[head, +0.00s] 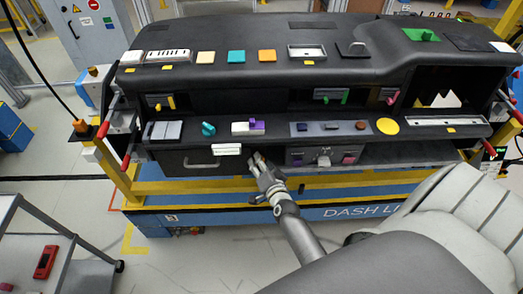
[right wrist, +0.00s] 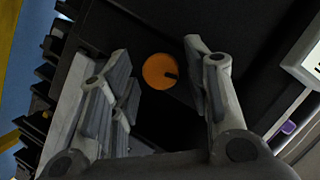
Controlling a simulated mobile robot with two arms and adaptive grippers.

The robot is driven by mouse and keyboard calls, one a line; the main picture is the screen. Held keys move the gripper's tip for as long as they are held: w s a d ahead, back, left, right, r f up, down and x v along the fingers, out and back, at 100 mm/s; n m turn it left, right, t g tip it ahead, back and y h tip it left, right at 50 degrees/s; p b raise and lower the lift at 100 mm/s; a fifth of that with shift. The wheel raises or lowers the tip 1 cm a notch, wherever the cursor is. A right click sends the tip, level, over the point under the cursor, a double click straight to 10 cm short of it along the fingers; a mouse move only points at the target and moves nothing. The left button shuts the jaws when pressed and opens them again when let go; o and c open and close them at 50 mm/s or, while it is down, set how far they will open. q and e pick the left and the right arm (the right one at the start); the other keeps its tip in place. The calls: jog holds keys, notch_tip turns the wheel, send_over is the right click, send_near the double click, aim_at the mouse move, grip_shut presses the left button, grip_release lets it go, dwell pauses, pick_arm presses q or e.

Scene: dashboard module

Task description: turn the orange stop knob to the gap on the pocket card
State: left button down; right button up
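The orange knob (right wrist: 156,70) shows in the right wrist view as a round orange disc on a dark panel, with a dark mark at its right side. My right gripper (right wrist: 158,66) is open, its fingers on either side of the knob; I cannot tell whether they touch it. In the head view my right gripper (head: 257,158) is at the dashboard's lower front, and the knob is hidden there. A white card with small print (head: 227,149) is just left of the gripper; I cannot tell whether it is the pocket card, and its text is unreadable. My left gripper is not in view.
The dashboard (head: 360,52) carries several switches and coloured tiles. A drawer handle (head: 201,165) is left of the gripper, and a white block with a purple slider (head: 248,128) is above it. A pale seat (head: 455,215) stands at the right. A grey cart (head: 75,268) is at lower left.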

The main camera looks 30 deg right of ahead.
dwell(0.3)
jog(key=v, duration=0.7)
jog(key=shift+s, duration=0.25)
jog(key=shift+a, duration=0.1)
jog(key=s+a+f+n+g+y+b, duration=0.2)
jog(key=s+a+f+n, duration=0.15)
jog(key=f, duration=0.65)
jog(key=s+a+f+n+g+y+b, duration=0.1)
jog(key=s+a+f+n+g, duration=0.15)
jog(key=s+f, duration=0.45)
jog(key=s+a+f+n+g+y+b, duration=0.2)
jog(key=s+a+f, duration=0.15)
jog(key=f, duration=0.85)
jog(key=s+f+n+g+b, duration=0.1)
jog(key=s+f+n+g, duration=0.1)
jog(key=s+f, duration=0.3)
jog(key=s+d+f+n+g+b, duration=0.1)
jog(key=s+f, duration=0.4)
jog(key=s, duration=0.5)
jog(key=s+d+f+n+g+h+b, duration=0.1)
jog(key=s+f+n+g, duration=0.2)
jog(key=s, duration=0.5)
notch_tip(320, 180, down, 2)
jog(key=shift+s+d+f+n+g, duration=0.15)
jog(key=shift+d+n+g, duration=0.15)
jog(key=shift+n, duration=0.6)
jog(key=shift+a, duration=0.1)
